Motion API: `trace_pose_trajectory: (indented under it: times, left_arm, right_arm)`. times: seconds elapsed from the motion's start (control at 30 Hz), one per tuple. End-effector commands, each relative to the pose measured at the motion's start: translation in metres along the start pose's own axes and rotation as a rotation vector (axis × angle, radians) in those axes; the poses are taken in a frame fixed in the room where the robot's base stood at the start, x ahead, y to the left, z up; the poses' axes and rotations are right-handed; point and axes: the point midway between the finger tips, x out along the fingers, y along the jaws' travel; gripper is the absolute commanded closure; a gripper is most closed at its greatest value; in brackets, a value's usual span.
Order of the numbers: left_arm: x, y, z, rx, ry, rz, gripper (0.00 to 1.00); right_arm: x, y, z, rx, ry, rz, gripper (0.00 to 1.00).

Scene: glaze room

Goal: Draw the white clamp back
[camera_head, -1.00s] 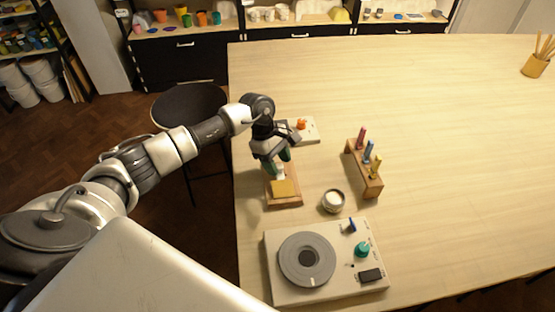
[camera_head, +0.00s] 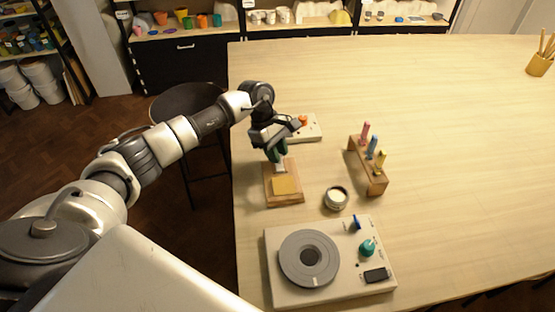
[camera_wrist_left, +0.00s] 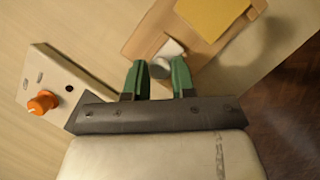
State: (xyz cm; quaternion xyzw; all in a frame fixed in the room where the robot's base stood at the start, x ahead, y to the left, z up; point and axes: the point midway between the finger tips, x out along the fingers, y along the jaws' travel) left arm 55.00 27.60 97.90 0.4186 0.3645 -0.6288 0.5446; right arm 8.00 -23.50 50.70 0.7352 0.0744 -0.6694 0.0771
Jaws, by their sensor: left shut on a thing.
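The white clamp (camera_head: 280,169) sits on the far part of a wooden board (camera_head: 284,200), behind a flat yellow block (camera_head: 287,185). My left gripper (camera_head: 278,158) is shut on the clamp from above. In the left wrist view, the green fingertips of my left gripper (camera_wrist_left: 158,78) stand on both sides of the clamp's pale knob (camera_wrist_left: 160,68), and the clamp's body (camera_wrist_left: 171,48) shows beyond it. There is a gap between the clamp and the yellow block (camera_wrist_left: 212,15). My right gripper is not in view.
A white box with an orange knob (camera_head: 303,120) stands just behind the gripper. A wooden rack with coloured sticks (camera_head: 370,178), a small round bowl (camera_head: 336,198) and a wheel unit (camera_head: 330,279) stand right and front. The table's left edge is close.

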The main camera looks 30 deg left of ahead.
Motion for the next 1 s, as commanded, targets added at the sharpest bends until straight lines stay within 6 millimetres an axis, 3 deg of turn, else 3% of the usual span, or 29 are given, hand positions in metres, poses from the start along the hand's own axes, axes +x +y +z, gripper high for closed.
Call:
trace_pose_trajectory:
  times: [0.23,0.27,0.4,0.77,1.0]
  left_arm:
    - [-0.005,0.003,-0.002,-0.003,0.006,0.013,1.00]
    - [-0.005,0.003,-0.002,-0.003,0.006,0.013,0.72]
    - [-0.005,0.002,-0.001,-0.002,0.005,0.011,0.51]
    - [-0.008,0.002,-0.001,-0.001,0.003,0.008,0.50]
    - [-0.047,0.002,-0.003,-0.001,0.006,0.013,0.50]
  right_arm:
    - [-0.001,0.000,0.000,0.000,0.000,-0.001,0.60]
    - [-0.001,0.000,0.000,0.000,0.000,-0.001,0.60]
    - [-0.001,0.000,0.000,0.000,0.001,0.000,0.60]
    - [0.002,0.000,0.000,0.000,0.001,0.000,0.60]
    - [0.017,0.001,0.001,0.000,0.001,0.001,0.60]
